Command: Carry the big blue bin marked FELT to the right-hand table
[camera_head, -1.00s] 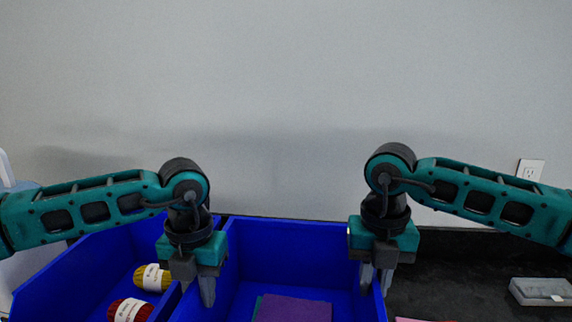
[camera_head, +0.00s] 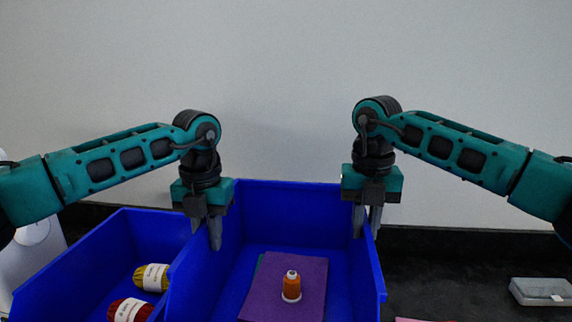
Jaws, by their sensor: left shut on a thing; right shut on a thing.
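The big blue bin (camera_head: 290,212) fills the middle of the view. It holds purple felt sheets (camera_head: 262,297), with a teal edge under them, and an orange thread spool (camera_head: 292,288) standing on top. No FELT marking shows; the bin's front is out of view. My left gripper (camera_head: 208,230) is shut on the bin's left wall. My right gripper (camera_head: 367,222) is shut on its right wall. The bin looks raised above the smaller-looking blue bin beside it. The right-hand table cannot be made out.
Another blue bin (camera_head: 95,252) with yellow yarn (camera_head: 152,277) and red yarn (camera_head: 130,310) stands close on the left. A grey box (camera_head: 541,291) lies on the black tabletop (camera_head: 450,270) at right. A grey wall is behind.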

